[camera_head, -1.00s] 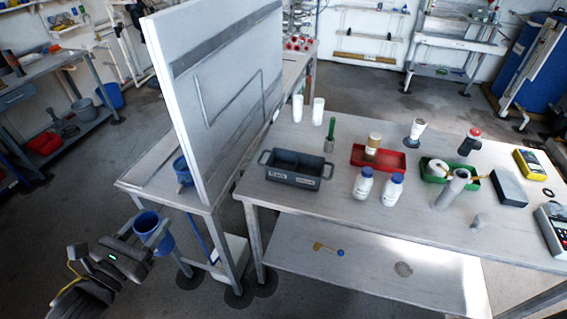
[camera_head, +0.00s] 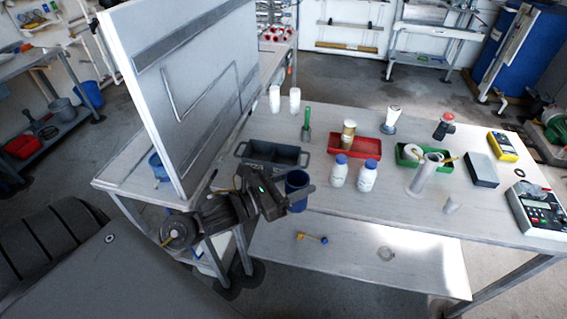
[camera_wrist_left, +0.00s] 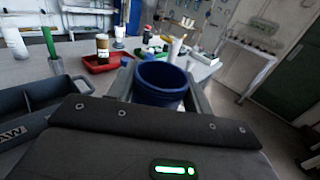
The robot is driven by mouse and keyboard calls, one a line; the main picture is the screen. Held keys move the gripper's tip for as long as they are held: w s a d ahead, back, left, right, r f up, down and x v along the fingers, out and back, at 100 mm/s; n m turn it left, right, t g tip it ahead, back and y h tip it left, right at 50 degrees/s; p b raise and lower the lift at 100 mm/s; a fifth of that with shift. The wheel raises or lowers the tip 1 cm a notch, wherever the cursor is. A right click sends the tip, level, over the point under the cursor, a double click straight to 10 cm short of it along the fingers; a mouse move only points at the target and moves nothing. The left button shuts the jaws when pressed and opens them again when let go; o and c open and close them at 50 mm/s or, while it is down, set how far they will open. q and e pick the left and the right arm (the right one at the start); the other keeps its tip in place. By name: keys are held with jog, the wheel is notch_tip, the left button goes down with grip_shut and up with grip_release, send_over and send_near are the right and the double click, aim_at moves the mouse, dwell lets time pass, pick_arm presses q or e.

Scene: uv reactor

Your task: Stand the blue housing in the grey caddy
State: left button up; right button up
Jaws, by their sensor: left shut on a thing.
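The blue housing (camera_head: 297,190) is an open-topped blue cup. My left gripper (camera_head: 296,187) is shut on it and holds it upright in front of the table's near edge. In the left wrist view the housing (camera_wrist_left: 161,84) sits between the two fingers, its open mouth upward. The grey caddy (camera_head: 273,154) stands on the table's left part, just behind and left of the housing, partly hidden by my left arm. Its compartment looks empty. In the left wrist view the caddy (camera_wrist_left: 38,108) is at the left. My right gripper is not in view.
A tall white panel (camera_head: 190,90) stands left of the caddy. Right of the caddy are two white bottles (camera_head: 368,175), a red tray (camera_head: 362,147) and a green tray (camera_head: 425,158). A green-handled tool (camera_head: 307,122) and two white cylinders (camera_head: 284,100) stand behind it.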

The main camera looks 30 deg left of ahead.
pick_arm(q)
jog(key=w+a+f+n+t+y+b, duration=0.15)
jog(key=w+a+n+y, duration=0.35)
jog(key=w+a, duration=0.55)
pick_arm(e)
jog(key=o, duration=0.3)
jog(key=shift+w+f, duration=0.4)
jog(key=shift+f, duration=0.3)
pick_arm(q)
jog(key=n+y, duration=0.4)
jog(key=y, duration=0.4)
send_over(272, 159)
jog(key=s+a, duration=0.1)
jog(key=a, duration=0.4)
notch_tip(272, 159, down, 8)
jog(key=shift+d+f+p, duration=0.1)
jog(key=shift+f+p, duration=0.2)
jog(key=shift+p, duration=0.05)
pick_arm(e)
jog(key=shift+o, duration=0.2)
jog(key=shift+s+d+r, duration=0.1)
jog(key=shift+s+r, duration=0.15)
pick_arm(q)
jog(key=o, duration=1.4)
jog(key=shift+f, duration=0.15)
jog(key=shift+c, duration=0.2)
